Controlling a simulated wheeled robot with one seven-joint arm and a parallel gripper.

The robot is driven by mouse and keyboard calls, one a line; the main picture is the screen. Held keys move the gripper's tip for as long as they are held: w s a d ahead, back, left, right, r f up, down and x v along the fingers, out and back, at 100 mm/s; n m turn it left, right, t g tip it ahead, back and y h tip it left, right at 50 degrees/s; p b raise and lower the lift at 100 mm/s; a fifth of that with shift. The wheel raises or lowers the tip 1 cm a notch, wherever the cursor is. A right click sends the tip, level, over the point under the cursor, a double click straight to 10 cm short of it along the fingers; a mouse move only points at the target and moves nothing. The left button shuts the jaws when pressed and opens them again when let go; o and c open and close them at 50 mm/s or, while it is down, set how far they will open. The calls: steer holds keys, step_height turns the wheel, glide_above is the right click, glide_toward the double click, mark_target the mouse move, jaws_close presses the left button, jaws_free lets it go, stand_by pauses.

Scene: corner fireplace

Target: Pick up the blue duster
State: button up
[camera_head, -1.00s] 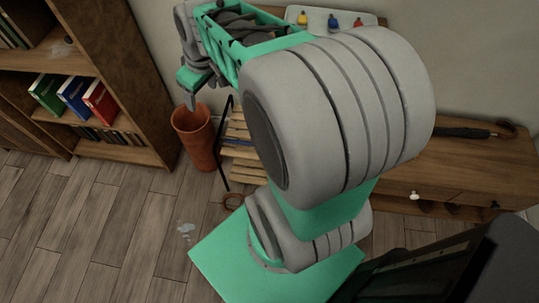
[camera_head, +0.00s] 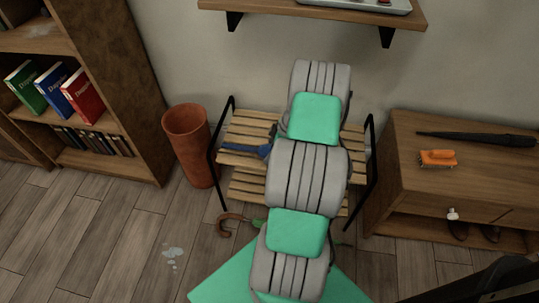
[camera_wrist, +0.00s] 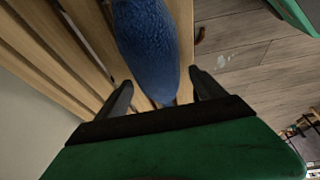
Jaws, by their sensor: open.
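The blue duster (camera_head: 243,150) lies on the slatted wooden rack (camera_head: 250,120), just left of my arm in the head view. In the wrist view the blue fluffy part of the duster (camera_wrist: 147,45) fills the top middle, with its lower end reaching between the fingers. My gripper (camera_wrist: 160,77) is open, with one dark finger on each side of that end. I cannot tell whether either finger touches it. In the head view my arm reaches over the rack and hides part of it; the fingers are not clearly seen there.
A terracotta pot (camera_head: 189,145) stands left of the rack, beside a bookcase (camera_head: 115,85). A wooden cabinet (camera_head: 420,195) on the right holds an orange-handled brush (camera_head: 437,158) and a dark umbrella (camera_head: 475,137). A wall shelf (camera_head: 320,13) hangs above the rack. A wet patch (camera_head: 172,255) marks the floor.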

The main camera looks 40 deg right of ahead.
steer(key=shift+x, duration=0.95)
steer(key=shift+c, duration=0.2)
